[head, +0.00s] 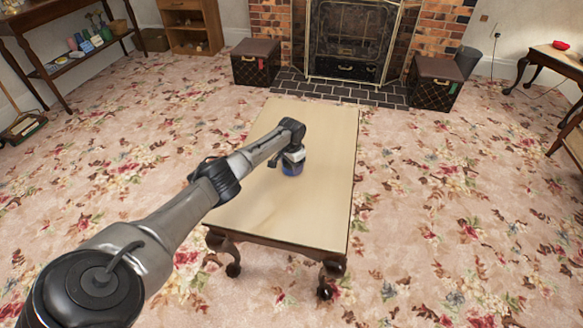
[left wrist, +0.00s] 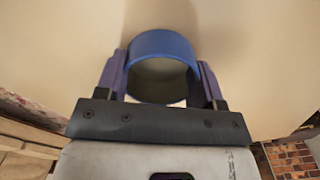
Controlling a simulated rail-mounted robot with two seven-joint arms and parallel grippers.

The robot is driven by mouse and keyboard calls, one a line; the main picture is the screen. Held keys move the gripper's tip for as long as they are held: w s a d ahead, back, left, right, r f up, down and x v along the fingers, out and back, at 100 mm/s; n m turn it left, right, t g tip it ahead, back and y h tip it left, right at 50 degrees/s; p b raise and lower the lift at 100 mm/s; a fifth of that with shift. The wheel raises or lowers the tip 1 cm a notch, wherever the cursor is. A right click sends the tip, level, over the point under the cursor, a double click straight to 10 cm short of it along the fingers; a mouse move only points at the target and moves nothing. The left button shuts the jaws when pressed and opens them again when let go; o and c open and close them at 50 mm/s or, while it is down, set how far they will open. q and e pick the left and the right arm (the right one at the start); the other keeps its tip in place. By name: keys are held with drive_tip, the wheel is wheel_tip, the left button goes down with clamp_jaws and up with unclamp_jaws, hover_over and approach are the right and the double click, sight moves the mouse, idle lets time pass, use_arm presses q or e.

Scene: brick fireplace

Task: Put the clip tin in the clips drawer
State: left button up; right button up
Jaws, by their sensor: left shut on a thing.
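A blue round tin (head: 292,168) is at the middle of the low wooden table, under my left gripper (head: 291,164). In the left wrist view the tin (left wrist: 163,45) shows a blue rim and a pale inside, and sits between the two fingers of the gripper (left wrist: 162,80). The fingers are shut on its sides. I cannot tell whether the tin touches the tabletop. My right gripper is not in view. I cannot make out a drawer labelled for clips; a wooden cabinet (head: 191,24) at the back left has a drawer (head: 181,4) at its top.
The low table (head: 330,150) has an otherwise bare top. Two dark boxes (head: 256,70) (head: 434,92) flank the fireplace (head: 350,45). A side table (head: 62,30) with several small items stands at the left, another (head: 558,52) at the right. The carpet between is clear.

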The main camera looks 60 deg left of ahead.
use_arm(q)
drive_tip(key=shift+s+r+p, duration=0.1)
drive_tip(key=shift+r+p, duration=0.55)
drive_tip(key=shift+r, duration=0.05)
drive_tip(key=r+p, duration=0.1)
drive_tip(key=r, duration=0.1)
drive_tip(key=d+r+p, duration=0.1)
drive_tip(key=r+p, duration=0.1)
drive_tip(key=shift+p, duration=0.3)
drive_tip(key=w+d+r+p, duration=0.3)
drive_tip(key=d+r+p, duration=0.2)
drive_tip(key=d, duration=0.5)
drive_tip(key=shift+d+r+p, duration=0.2)
drive_tip(key=shift+r+p, duration=0.05)
drive_tip(key=shift+p, duration=0.65)
